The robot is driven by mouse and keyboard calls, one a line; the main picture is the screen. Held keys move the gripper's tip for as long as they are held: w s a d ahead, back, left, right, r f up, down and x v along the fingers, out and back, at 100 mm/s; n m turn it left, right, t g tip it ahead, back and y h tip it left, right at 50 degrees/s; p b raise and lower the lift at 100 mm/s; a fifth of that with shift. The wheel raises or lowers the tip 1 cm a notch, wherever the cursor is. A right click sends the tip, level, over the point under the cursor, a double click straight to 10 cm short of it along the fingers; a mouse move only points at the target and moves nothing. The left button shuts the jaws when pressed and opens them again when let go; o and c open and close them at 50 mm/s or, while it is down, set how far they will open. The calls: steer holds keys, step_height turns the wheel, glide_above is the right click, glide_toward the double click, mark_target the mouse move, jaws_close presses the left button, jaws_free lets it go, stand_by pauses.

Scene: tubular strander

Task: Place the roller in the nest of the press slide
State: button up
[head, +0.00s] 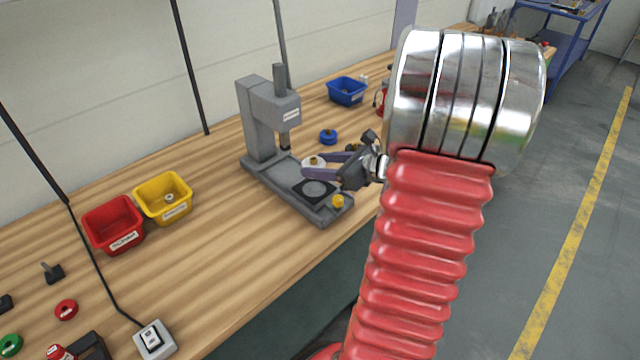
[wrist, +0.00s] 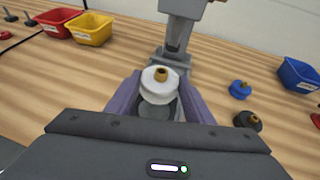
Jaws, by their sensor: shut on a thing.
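The white roller (head: 313,161) with a brass-coloured centre is held between the purple fingers of my gripper (head: 320,166). It also shows in the wrist view (wrist: 158,93), upright between both fingers. The grey press (head: 258,122) stands on the bench behind it. A black square plate with a round grey middle (head: 315,188), apparently the slide's nest, sits on the press base, nearer the camera than the roller. The roller appears raised above the base; its exact height is unclear. In the wrist view the roller and my gripper hide most of the base.
Red (head: 113,224) and yellow (head: 163,198) bins stand left. Bench between bins and press is clear.

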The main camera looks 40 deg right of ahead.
mark_target(320, 192)
steer(key=shift+f, duration=1.25)
steer(key=shift+f, duration=1.85)
steer(key=o, duration=1.5)
steer(key=shift+f, duration=0.15)
steer(key=v, duration=1.2)
